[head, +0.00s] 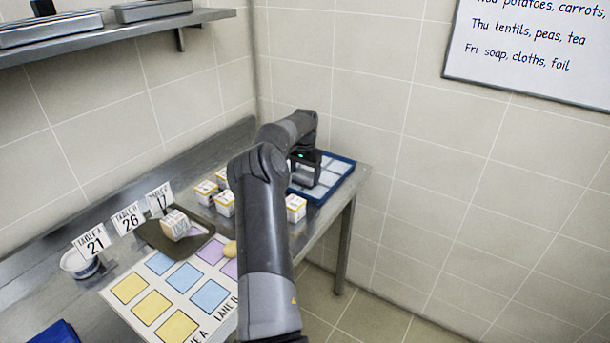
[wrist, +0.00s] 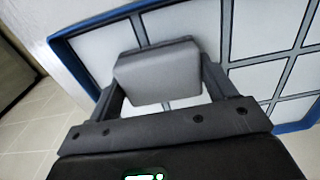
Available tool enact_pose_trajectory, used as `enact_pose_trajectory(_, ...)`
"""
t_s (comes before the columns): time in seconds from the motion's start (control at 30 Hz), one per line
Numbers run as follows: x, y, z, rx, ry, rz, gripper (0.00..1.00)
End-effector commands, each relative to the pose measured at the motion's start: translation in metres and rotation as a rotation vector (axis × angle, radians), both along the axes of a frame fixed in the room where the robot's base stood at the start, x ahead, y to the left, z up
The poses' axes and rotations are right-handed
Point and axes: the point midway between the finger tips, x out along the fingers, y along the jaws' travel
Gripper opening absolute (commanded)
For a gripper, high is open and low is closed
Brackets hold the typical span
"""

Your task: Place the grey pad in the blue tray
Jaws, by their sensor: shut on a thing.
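The blue tray (head: 340,181) stands at the far right end of the steel counter, with a white floor split by grey dividers. In the wrist view its blue rim (wrist: 62,48) runs along the left and top. My gripper (head: 306,166) is over the tray. In the wrist view my gripper (wrist: 160,85) is shut on the grey pad (wrist: 155,75), which sits between the two fingers. The pad is over the tray's compartments near one corner. I cannot tell whether it touches the tray floor. In the head view my arm and gripper hide most of the pad.
Several small white boxes (head: 295,207) stand beside the tray and behind my arm. A dark board (head: 162,238) holds another box (head: 175,224). Numbered cards (head: 128,218), a small bowl (head: 79,263) and a sheet of coloured squares (head: 151,303) lie to the left. A wall shelf (head: 120,27) hangs upper left.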

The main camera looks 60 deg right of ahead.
Motion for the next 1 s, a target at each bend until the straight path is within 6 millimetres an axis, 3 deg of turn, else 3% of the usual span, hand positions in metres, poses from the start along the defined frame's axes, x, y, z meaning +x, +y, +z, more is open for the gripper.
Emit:
enact_pose_trajectory(0.27, 0.0, 0.0, -0.003, 0.001, 0.0, 0.0, 0.55)
enact_pose_trajectory(0.3, 0.0, 0.0, -0.003, 0.001, 0.0, 0.001, 0.79)
enact_pose_trajectory(0.53, 0.0, 0.0, -0.003, 0.001, 0.0, 0.001, 0.98)
enact_pose_trajectory(0.83, 0.0, 0.0, 0.001, -0.001, 0.0, 0.001, 0.98)
enact_pose_trajectory(1.0, 0.0, 0.0, 0.023, -0.002, -0.002, 0.002, 0.98)
